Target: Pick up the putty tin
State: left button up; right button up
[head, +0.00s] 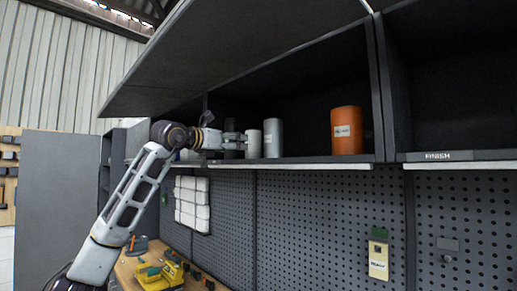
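The labels are too small to read, so I cannot tell which is the putty tin. My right gripper is out of view.
The cabinet's raised door (215,45) hangs above the arm. The shelf edge (300,162) runs below the tins. A divider (392,95) separates an empty right bay marked FINISH. Below are a pegboard (300,220) and a bench with yellow tools (160,277).

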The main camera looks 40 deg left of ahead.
aim_at(251, 145)
pick_arm(q)
jog(key=shift+w+a+r+p, duration=0.1)
jog(key=shift+w+a+p, duration=0.3)
jog(key=shift+w, duration=0.95)
jog(key=shift+w+a+r+p, duration=0.1)
jog(key=shift+w+p, duration=0.45)
jog(key=shift+w, duration=0.75)
jog(key=shift+w+a+p, duration=0.2)
jog(key=shift+w+p, duration=0.3)
jog(key=shift+w, duration=0.85)
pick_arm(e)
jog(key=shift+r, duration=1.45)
pick_arm(q)
jog(key=shift+w, duration=0.1)
jog(key=shift+w+a+p, duration=0.15)
jog(key=shift+w+p, duration=0.9)
jog(key=shift+w, duration=1.45)
jog(key=shift+f, duration=0.1)
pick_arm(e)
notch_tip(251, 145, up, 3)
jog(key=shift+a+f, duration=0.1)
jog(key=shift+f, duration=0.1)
pick_arm(q)
jog(key=c, duration=1.5)
